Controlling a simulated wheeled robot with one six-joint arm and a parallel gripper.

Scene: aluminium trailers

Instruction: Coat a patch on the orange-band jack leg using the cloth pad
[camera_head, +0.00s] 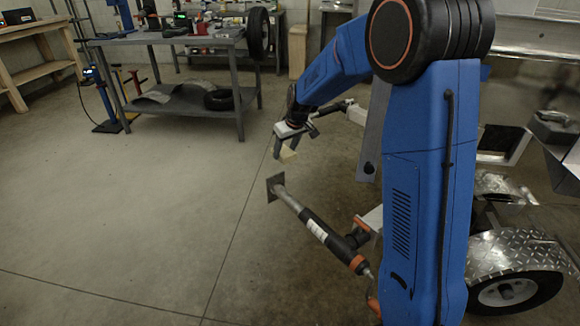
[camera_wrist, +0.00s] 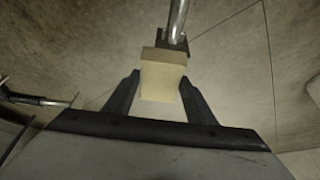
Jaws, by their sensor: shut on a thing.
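My gripper (camera_head: 292,144) is shut on the cloth pad (camera_head: 288,155), a small pale tan block that sticks out past the fingertips. The pad (camera_wrist: 163,72) also shows between the dark fingers in the wrist view. A jack leg (camera_head: 318,230) with a grey tube, square foot plate, black body and orange band near its lower right end lies in front of my arm, apart from the pad. Its tube (camera_wrist: 177,20) and plate show beyond the pad in the wrist view. The pad's far side is hidden.
A second leg-like dark rod (camera_head: 335,108) shows behind my arm, partly hidden. A trailer wheel (camera_head: 507,292) and tread-plate fender stand at right. A grey workbench (camera_head: 180,40) with tools and tyres stands at the back. The floor at left is clear.

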